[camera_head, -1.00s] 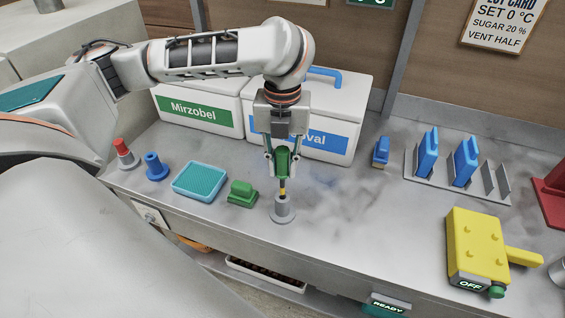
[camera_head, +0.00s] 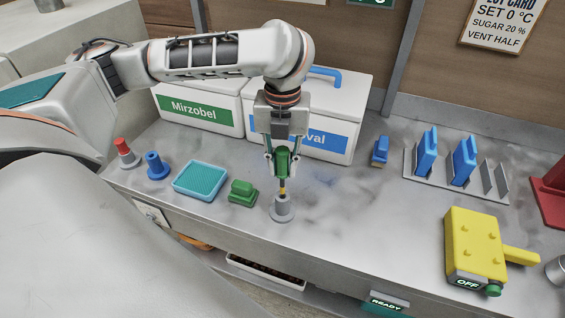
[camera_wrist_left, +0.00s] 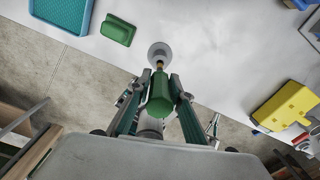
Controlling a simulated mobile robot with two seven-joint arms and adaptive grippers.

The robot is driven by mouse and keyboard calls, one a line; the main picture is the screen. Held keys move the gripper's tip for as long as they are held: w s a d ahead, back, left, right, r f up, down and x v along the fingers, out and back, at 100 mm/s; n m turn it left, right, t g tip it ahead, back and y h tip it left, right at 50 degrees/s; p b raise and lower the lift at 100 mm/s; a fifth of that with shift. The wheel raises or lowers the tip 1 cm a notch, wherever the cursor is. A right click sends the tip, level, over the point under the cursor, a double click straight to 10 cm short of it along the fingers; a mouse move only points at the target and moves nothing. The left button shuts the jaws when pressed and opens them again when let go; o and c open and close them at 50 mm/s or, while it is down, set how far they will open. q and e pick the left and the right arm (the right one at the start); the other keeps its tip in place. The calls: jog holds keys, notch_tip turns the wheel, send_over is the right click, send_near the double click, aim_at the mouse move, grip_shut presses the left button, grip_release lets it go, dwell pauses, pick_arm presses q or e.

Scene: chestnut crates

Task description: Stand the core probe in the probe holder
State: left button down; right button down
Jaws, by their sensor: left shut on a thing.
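The core probe (camera_head: 282,162) has a green handle and a thin shaft with a yellow band and dark parts. It is held upright, handle up. My left gripper (camera_head: 282,158) points down and is shut on the green handle, which also shows between the fingers in the left wrist view (camera_wrist_left: 160,98). The probe holder (camera_head: 282,210) is a grey cone-like stand on a round base on the counter, straight below the probe. The shaft's lower end meets the holder's top; how deep it sits inside is hidden. The holder also shows in the left wrist view (camera_wrist_left: 159,49).
A green block (camera_head: 242,192), a teal tray (camera_head: 200,181), a blue stand (camera_head: 156,166) and a red-topped stand (camera_head: 125,152) lie left. White bins (camera_head: 345,90) stand behind. A yellow device (camera_head: 475,245) is right. The counter between holder and device is clear.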

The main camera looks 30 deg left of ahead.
aim_at(282, 149)
pick_arm(q)
jog(key=shift+f+b, duration=0.6)
jog(key=shift+f, duration=3.45)
jog(key=c, duration=1.7)
grip_release()
notch_tip(282, 149, up, 11)
jog(key=shift+r, duration=0.55)
